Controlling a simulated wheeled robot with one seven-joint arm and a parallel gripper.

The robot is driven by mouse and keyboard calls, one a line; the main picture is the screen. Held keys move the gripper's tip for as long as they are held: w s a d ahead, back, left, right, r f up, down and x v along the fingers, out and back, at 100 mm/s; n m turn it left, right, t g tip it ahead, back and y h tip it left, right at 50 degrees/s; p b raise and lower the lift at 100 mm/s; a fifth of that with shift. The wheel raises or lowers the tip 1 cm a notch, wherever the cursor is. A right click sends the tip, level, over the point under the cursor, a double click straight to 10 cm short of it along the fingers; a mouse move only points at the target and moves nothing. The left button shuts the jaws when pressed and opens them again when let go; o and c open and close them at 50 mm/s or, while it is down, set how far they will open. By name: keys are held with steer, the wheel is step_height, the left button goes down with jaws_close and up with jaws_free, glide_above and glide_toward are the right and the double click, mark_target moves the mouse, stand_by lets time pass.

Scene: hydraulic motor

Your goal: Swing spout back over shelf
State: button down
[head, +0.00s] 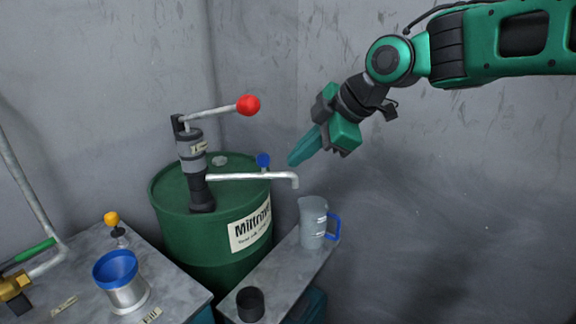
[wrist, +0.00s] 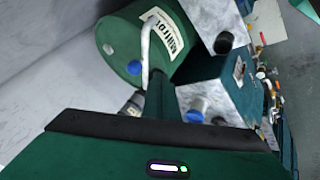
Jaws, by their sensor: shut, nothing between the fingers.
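The silver spout (head: 250,177) runs right from the pump (head: 194,165) on the green drum (head: 200,240). Its bent-down end is by the right edge of the drum, above the shelf (head: 280,270) and close to the clear jug with a blue handle (head: 312,225). My gripper (head: 291,163) is shut and empty, just above and behind the spout's end. In the wrist view the spout (wrist: 146,45) reaches down across the drum (wrist: 125,40) towards my fingers (wrist: 155,95). Whether they touch it I cannot tell.
The pump handle with a red knob (head: 248,105) sticks out above the spout. A black cup (head: 250,303) stands at the shelf's front. A blue funnel on a metal can (head: 118,272) and an orange-knobbed part (head: 112,219) stand on the left table. Walls close in behind.

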steer(key=v, duration=0.3)
stand_by(0.4)
